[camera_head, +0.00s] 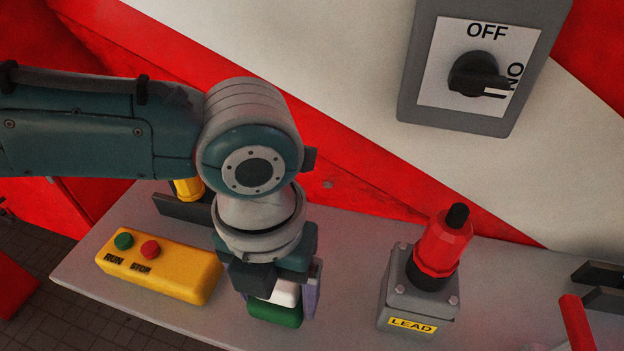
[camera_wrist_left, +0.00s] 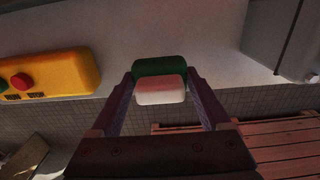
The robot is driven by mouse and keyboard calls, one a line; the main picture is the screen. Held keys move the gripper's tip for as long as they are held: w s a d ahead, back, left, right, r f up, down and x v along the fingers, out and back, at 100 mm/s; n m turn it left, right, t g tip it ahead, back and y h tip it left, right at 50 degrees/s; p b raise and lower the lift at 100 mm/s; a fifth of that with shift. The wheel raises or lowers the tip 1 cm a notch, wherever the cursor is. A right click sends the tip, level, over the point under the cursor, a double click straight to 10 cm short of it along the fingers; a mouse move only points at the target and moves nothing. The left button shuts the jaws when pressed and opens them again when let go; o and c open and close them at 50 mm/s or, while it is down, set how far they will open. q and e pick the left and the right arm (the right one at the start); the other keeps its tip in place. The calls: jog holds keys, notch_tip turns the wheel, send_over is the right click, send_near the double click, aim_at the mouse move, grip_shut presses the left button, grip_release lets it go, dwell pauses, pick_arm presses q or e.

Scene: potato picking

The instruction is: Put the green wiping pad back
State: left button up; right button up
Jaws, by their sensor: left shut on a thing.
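The green wiping pad (camera_head: 275,314) has a green lower part and a pale block on top. My left gripper (camera_head: 283,291) is shut on it, with the pad between its fingers over the front part of the grey shelf (camera_head: 350,238). In the left wrist view the pad (camera_wrist_left: 160,70) shows its green part beyond the pale block (camera_wrist_left: 160,91), with a finger on each side. I cannot tell whether the pad touches the shelf. My right gripper is not in view.
A yellow RUN/STOP button box (camera_head: 160,268) stands left of the gripper. A grey LEAD box (camera_head: 418,303) with a red handle (camera_head: 441,243) stands to the right. A black bracket (camera_head: 183,208) is behind the arm. A grey OFF/ON switch (camera_head: 484,68) is on the wall. Bare shelf shows between gripper and LEAD box.

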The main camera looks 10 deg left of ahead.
pick_arm(q)
jog(key=shift+f, duration=1.15)
